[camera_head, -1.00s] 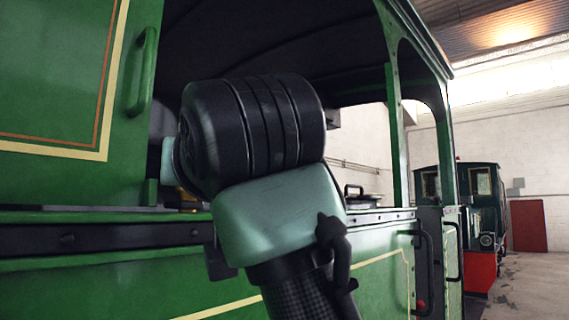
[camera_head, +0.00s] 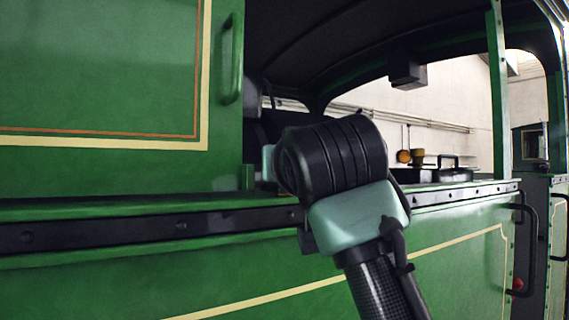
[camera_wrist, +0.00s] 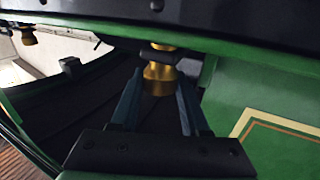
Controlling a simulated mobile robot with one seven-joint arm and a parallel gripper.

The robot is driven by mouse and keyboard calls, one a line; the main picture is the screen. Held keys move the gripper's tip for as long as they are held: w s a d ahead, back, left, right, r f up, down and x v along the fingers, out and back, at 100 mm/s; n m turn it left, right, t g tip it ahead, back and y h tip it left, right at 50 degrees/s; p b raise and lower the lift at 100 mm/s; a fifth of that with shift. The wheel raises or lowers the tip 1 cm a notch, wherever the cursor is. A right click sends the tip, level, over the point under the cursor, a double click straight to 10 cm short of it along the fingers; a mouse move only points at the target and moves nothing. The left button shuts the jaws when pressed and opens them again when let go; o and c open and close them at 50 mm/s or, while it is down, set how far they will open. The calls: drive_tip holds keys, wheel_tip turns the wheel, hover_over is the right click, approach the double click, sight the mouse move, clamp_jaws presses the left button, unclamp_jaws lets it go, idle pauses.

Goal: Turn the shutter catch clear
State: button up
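The green shutter panel (camera_head: 100,70), with cream and orange lining and a green handle (camera_head: 229,72), fills the upper left of the head view. It also shows at the right of the wrist view (camera_wrist: 285,100). A brass fitting (camera_wrist: 160,76) with a dark cross-piece (camera_wrist: 161,54) stands at the sill beside the panel's edge; it looks like the catch, but I cannot be sure. My gripper (camera_wrist: 159,80) is open, with its two fingers apart on either side of the brass. I cannot tell whether they touch it. In the head view my wrist hides the fingers and the fitting.
A dark sill (camera_head: 150,232) with rivets runs below the panel. On the ledge to the right are a black box with a handle (camera_head: 445,172) and another brass fitting (camera_head: 416,157). A green post (camera_head: 498,95) and a dark grab rail (camera_head: 527,250) stand further right.

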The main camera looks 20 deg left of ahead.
clamp_jaws()
drive_tip(key=shift+h, duration=0.3)
drive_tip(key=m+t+h+b, duration=0.2)
drive_tip(key=m+h, duration=0.1)
drive_tip(key=h, duration=0.1)
drive_tip(key=shift+a, duration=0.15)
drive_tip(key=shift+m+h+b, duration=0.35)
drive_tip(key=shift+m+h, duration=1.75)
drive_tip(key=shift+h, duration=1.4)
drive_tip(key=o, duration=0.6)
unclamp_jaws()
drive_tip(key=shift+o, duration=0.2)
drive_tip(key=shift+d, duration=0.2)
